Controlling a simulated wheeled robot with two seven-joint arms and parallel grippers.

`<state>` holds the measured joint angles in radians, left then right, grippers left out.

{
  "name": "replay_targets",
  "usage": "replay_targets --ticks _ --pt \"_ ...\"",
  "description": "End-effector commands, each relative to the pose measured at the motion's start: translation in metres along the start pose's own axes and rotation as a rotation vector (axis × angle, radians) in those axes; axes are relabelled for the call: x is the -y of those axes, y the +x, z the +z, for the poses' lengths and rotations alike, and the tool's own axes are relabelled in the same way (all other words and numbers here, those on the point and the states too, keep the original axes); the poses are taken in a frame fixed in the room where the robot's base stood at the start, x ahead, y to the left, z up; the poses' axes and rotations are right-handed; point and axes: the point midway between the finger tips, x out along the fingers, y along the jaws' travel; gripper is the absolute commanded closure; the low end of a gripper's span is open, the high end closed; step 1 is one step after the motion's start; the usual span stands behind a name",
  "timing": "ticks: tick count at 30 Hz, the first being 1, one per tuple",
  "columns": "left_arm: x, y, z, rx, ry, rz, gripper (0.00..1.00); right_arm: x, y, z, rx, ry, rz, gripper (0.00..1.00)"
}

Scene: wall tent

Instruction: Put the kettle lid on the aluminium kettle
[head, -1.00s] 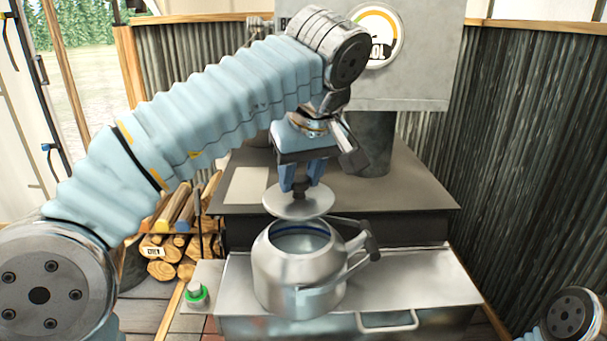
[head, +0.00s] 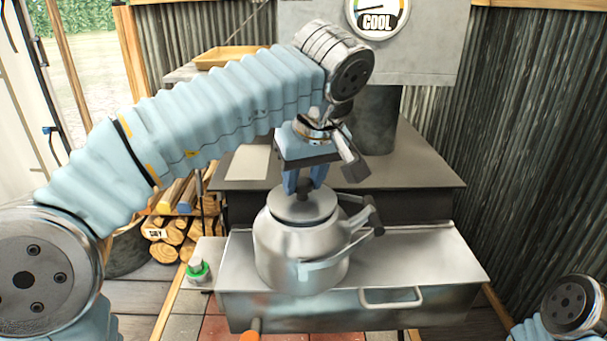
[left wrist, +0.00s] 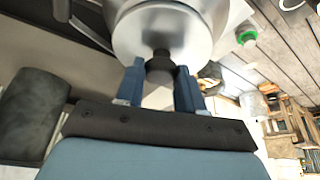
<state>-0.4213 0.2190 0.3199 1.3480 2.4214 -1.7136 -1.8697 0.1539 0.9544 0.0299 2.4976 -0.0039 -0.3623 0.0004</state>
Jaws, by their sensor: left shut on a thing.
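The aluminium kettle (head: 290,262) stands upright on the metal shelf in front of the stove, its dark handle (head: 374,215) to the right. The round metal kettle lid (head: 290,208) sits over the kettle's mouth and hides the opening; it looks level. My left gripper (head: 303,188) points down from above and is shut on the lid's dark knob. In the left wrist view the fingers (left wrist: 160,75) are on both sides of the knob, with the lid (left wrist: 160,32) beyond. My right gripper is out of view; only part of my right arm shows at the lower right.
The dark stove top (head: 415,175) with its flue pipe (head: 373,120) is behind the kettle. A small green-collared bottle (head: 198,270) stands left of the shelf. Firewood (head: 175,240) is stacked at the left. The metal shelf (head: 430,260) is clear to the kettle's right.

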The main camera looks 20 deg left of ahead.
Motion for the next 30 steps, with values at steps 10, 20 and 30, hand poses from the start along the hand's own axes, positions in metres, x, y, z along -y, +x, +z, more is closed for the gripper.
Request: replay_targets --ticks 10,20,30 --pt "0.0003 -0.0009 -0.0005 0.000 0.000 0.000 0.94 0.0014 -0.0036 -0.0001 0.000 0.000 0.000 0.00" --pt "0.0004 0.0009 0.0003 0.000 -0.001 0.000 0.94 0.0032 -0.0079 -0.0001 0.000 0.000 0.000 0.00" --pt "0.0002 0.0011 0.0006 0.000 0.000 0.000 0.94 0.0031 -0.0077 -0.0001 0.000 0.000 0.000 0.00"
